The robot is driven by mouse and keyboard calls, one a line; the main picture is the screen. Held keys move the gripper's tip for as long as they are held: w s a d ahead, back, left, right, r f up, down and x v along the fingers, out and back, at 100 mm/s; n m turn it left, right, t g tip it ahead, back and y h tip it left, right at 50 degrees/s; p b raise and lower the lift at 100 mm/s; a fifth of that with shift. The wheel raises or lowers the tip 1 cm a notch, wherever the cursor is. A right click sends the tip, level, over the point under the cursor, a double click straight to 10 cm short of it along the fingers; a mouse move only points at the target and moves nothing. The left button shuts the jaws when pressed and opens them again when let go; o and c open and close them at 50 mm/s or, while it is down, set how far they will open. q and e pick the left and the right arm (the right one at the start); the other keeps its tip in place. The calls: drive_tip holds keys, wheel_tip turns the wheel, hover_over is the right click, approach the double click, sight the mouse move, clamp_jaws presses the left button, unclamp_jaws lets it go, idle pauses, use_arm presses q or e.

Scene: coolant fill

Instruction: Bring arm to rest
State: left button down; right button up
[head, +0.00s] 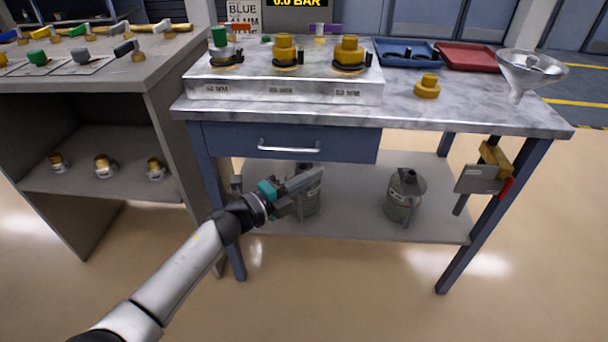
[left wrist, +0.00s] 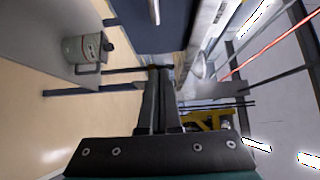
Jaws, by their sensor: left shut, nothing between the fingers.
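My left gripper (head: 307,182) is in front of the marble-topped table, below its drawer and above the lower shelf. In the head view its fingers point right and cover part of a grey metal can behind them. In the left wrist view the two dark fingers (left wrist: 158,75) lie together, with nothing held between them. My left arm comes in from the lower left, stretched out. My right gripper is in neither view.
The blue drawer (head: 290,144) is shut above my gripper. Another grey can (head: 405,196) stands on the lower shelf (head: 350,228). A clear funnel (head: 530,70) sits at the table's right end. A grey cabinet (head: 165,110) stands left. The floor in front is clear.

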use_arm(q)
drive_tip(key=s+a+f+n+y+p, duration=0.25)
drive_tip(key=s+a+f+n, duration=0.2)
drive_tip(key=f, duration=0.25)
drive_tip(key=s+a+f+n+g+y+p, duration=0.1)
drive_tip(key=s+a+f+n+y, duration=0.3)
drive_tip(key=f, duration=0.3)
drive_tip(key=s+a+f+n+y+p, duration=0.2)
drive_tip(key=a+f+n+y, duration=0.1)
drive_tip(key=a+f+n, duration=0.35)
drive_tip(key=s+a+f+n+g+y+p, duration=0.1)
drive_tip(key=s+f+n+g, duration=0.2)
drive_tip(key=s, duration=0.8)
drive_tip(key=s+a+f+n+g+y+p, duration=0.1)
drive_tip(key=s+a+f+n+g, duration=0.1)
drive_tip(key=s+f, duration=0.5)
drive_tip(key=s+a+f+n+g+y+p, duration=0.2)
drive_tip(key=s+f+n+g, duration=0.2)
drive_tip(key=s, duration=1.2)
drive_tip(key=shift+a+f+n, duration=0.2)
drive_tip(key=shift+f+n, duration=0.1)
drive_tip(key=shift+f, duration=0.15)
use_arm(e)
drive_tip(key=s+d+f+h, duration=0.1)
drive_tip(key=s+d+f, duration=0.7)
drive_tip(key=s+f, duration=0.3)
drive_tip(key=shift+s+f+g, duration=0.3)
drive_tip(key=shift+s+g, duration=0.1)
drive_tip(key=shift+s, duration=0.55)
